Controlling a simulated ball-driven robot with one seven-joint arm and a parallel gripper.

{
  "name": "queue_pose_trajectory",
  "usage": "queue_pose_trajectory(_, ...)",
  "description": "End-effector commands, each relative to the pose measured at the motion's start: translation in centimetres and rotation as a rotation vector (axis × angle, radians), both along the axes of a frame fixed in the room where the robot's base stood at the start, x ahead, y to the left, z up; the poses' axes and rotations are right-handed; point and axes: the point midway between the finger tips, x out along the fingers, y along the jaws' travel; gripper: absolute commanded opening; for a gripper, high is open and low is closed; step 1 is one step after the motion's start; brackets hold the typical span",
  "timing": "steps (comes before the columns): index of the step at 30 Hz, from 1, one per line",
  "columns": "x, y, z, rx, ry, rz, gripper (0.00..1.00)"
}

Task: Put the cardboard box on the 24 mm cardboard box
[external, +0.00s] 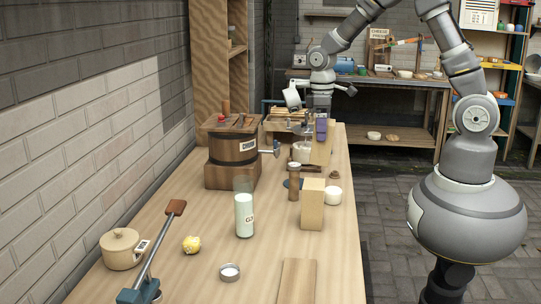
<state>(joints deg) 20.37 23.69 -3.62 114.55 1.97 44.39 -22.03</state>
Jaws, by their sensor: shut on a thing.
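My gripper (321,131) is at the far end of the wooden table, pointing down, with purple parts at its tip. It is shut on a tan cardboard box (321,152), seen right under it; I cannot tell whether that box touches the table. Another tan cardboard box (312,206) stands upright nearer the camera, at the table's right side, apart from the gripper. No size marking is readable on either box, so I cannot tell which is the 24 mm one.
A wooden churn (233,158) stands left of the gripper. A milk glass (244,215), lidded pot (122,249), yellow lump (191,244) and flat board (298,282) are nearer.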

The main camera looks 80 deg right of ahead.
Motion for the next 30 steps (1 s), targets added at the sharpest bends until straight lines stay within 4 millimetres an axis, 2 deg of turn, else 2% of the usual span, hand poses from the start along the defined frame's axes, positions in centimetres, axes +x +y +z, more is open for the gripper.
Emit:
queue_pose_trajectory(1,-1.2,2.7,1.5,0.002,0.011,0.016,0.46)
queue_pose_trajectory(3,-3.3,6.2,2.5,0.004,0.026,0.025,0.46)
queue_pose_trajectory(6,-6.7,10.2,3.6,0.002,0.05,0.037,0.46)
queue_pose_trajectory(9,-9.7,13.0,4.3,-0.002,0.069,0.048,0.46)
queue_pose_trajectory(12,-12.0,14.6,4.7,-0.007,0.082,0.054,0.46)
queue_pose_trajectory(15,-13.0,15.3,4.7,-0.011,0.088,0.056,0.46)
queue_pose_trajectory(17,-12.6,15.5,4.6,-0.012,0.091,0.057,0.46)
queue_pose_trajectory(19,-11.2,15.5,4.4,-0.012,0.092,0.056,0.46)
queue_pose_trajectory(27,-2.8,15.1,3.5,-0.011,0.092,0.055,0.46)
queue_pose_trajectory(30,-0.5,15.0,3.3,-0.011,0.092,0.056,0.46)
